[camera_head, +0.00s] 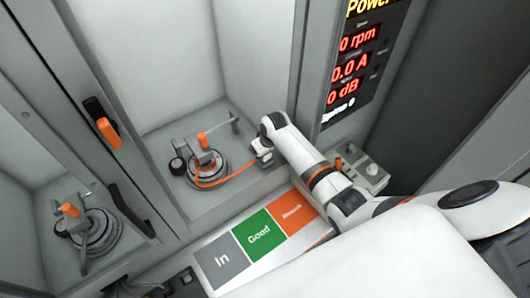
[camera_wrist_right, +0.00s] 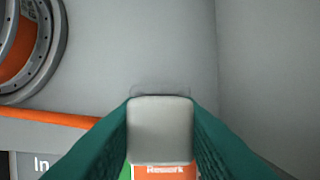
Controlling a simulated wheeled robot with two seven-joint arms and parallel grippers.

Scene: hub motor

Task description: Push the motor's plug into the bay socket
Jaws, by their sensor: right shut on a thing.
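The hub motor (camera_head: 206,168) sits on the floor of the middle bay (camera_head: 235,190), with an orange cable (camera_head: 215,184) curving from it towards my right gripper (camera_head: 262,152). The motor's ring also shows at the left edge of the right wrist view (camera_wrist_right: 48,60). My right gripper's teal fingers (camera_wrist_right: 160,130) are shut on the pale grey block-shaped plug (camera_wrist_right: 160,125). A faint rounded outline lies just beyond the plug's far edge in the wrist view; I cannot tell whether it is the socket or whether the plug touches it. My left gripper is not in view.
A second motor (camera_head: 92,230) stands in the left bay. An orange-and-black handle (camera_head: 102,123) is on the divider. A tray marked In, Good and Rework (camera_head: 258,238) lies in front. The display panel (camera_head: 358,60) and a grey box (camera_head: 362,168) are at right.

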